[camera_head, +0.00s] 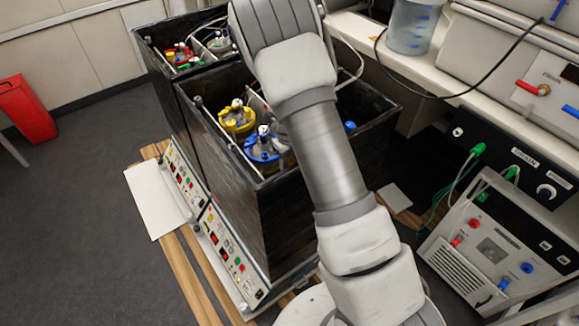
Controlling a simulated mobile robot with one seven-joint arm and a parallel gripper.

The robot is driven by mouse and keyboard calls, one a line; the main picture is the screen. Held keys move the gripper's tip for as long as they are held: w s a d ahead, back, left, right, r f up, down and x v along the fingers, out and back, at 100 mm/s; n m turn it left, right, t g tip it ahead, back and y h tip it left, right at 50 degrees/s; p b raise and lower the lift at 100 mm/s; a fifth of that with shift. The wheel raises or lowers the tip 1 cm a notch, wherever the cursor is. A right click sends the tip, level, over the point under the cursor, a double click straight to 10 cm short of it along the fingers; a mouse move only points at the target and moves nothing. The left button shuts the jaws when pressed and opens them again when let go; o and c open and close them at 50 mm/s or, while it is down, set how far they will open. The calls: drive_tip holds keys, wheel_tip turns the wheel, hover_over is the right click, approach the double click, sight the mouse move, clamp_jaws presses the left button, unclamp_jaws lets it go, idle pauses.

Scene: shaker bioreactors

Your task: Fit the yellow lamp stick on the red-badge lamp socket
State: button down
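I cannot make out the yellow lamp stick or the red-badge lamp socket for certain. A yellow-capped vessel (226,124) and a blue-capped vessel (258,156) stand inside the nearer black shaker box (228,165). My arm runs from the bottom of the view up across this box and covers part of its inside. My gripper is not in view; the arm leaves the picture at the top edge.
Control panels (232,258) line the front. A grey instrument (490,245) stands at right, below a bench with a clear container (412,27). A red bin (26,110) stands left; floor between is open.

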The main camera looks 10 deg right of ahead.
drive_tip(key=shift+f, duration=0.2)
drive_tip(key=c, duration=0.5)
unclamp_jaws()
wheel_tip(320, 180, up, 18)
drive_tip(key=p, duration=0.4)
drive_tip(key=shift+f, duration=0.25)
